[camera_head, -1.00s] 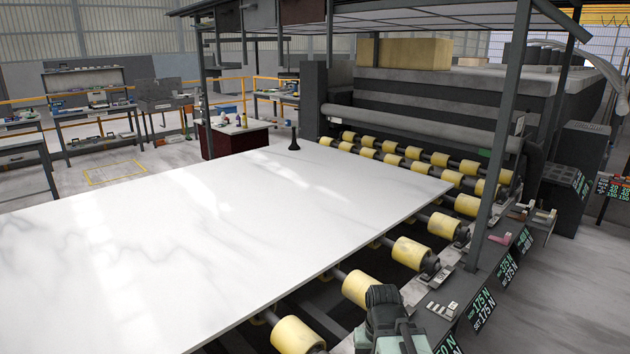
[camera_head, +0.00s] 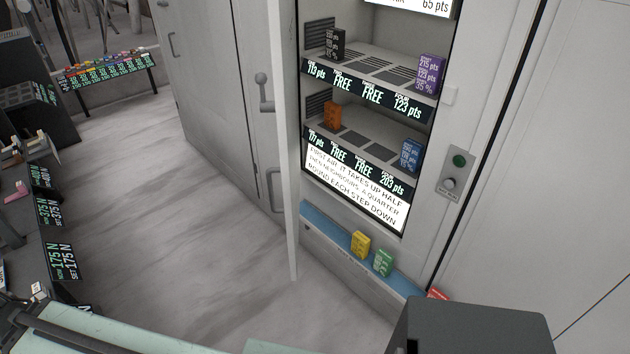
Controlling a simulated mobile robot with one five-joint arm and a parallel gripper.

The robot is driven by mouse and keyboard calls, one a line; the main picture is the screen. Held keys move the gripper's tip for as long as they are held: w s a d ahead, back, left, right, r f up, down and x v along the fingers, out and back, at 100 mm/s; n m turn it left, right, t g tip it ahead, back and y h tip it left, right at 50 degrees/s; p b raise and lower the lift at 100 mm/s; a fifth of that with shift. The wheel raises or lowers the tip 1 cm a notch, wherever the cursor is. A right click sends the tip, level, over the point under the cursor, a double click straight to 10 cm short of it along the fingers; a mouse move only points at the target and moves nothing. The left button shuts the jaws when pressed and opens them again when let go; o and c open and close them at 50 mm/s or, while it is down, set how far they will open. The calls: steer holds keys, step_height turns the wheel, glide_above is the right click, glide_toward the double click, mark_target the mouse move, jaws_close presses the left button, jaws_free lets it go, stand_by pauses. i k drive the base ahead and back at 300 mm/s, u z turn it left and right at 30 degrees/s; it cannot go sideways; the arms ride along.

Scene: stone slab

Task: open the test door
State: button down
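A tall grey cabinet with lit shelves stands right of centre. A pale door panel (camera_head: 288,150) stands at the left edge of its opening, seen nearly edge-on and swung outward, so the shelves show. I cannot tell from any label whether this is the test door. My gripper's fingers are not in view; a dark block (camera_head: 475,325) fills the lower right, and I cannot tell what it is.
Small boxes stand on the shelves: black (camera_head: 335,42), purple (camera_head: 428,72), orange (camera_head: 332,115) and blue (camera_head: 410,153). Yellow (camera_head: 360,244) and green (camera_head: 383,262) boxes are on the blue ledge. A control plate with a green button (camera_head: 458,160) is at right. Clear floor (camera_head: 170,200) lies left.

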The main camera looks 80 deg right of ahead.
mark_target(281, 13)
steer(key=z, duration=0.85)
steer(key=k, duration=0.75)
steer(key=u, duration=0.25)
